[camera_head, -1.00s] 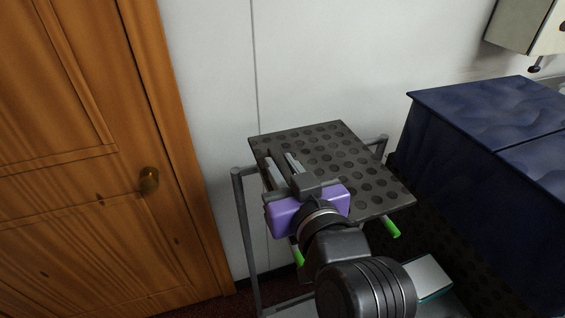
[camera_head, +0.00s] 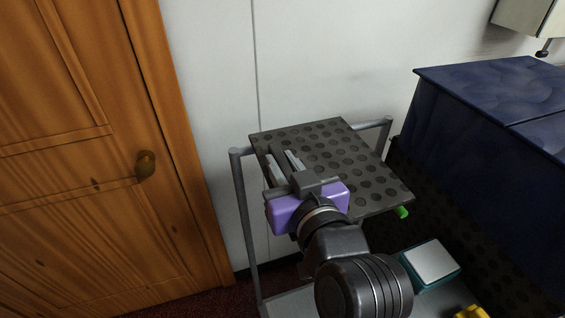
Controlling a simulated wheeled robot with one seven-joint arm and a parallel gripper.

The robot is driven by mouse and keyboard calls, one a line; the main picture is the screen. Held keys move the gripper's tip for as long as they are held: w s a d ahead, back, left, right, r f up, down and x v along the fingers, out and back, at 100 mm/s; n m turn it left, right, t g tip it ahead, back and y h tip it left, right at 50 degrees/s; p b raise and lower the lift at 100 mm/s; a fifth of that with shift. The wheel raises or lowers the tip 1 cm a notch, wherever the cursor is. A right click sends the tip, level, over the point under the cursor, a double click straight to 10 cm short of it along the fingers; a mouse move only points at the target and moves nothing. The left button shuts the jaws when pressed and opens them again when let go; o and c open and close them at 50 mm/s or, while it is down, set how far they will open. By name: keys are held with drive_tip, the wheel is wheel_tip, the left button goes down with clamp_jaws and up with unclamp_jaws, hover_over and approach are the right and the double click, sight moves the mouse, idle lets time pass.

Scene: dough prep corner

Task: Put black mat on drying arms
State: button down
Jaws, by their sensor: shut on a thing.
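The black mat (camera_head: 340,160) is a flat dark square sheet with rows of round dimples. It lies across the upper part of a grey metal frame with posts (camera_head: 243,200), and one green-tipped drying arm (camera_head: 402,212) sticks out under its right front corner. My gripper (camera_head: 284,164) is over the mat's left side, shut on the mat. My purple gripper body and wrist hide the mat's front left edge. Whether the mat's underside rests on the arms is hidden.
A wooden door (camera_head: 90,150) with a knob stands left. A dark blue counter (camera_head: 490,110) stands close on the right. A teal and white box (camera_head: 430,264) and a yellow thing (camera_head: 470,312) are low at the front. A white wall (camera_head: 320,60) is behind.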

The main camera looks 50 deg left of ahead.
drive_tip(key=shift+f+b, duration=0.4)
drive_tip(key=shift+f, duration=0.1)
drive_tip(key=c, duration=1.2)
unclamp_jaws()
drive_tip(key=shift+f, duration=0.15)
drive_tip(key=shift+b+v, duration=0.6)
drive_tip(key=shift+v, duration=3.3)
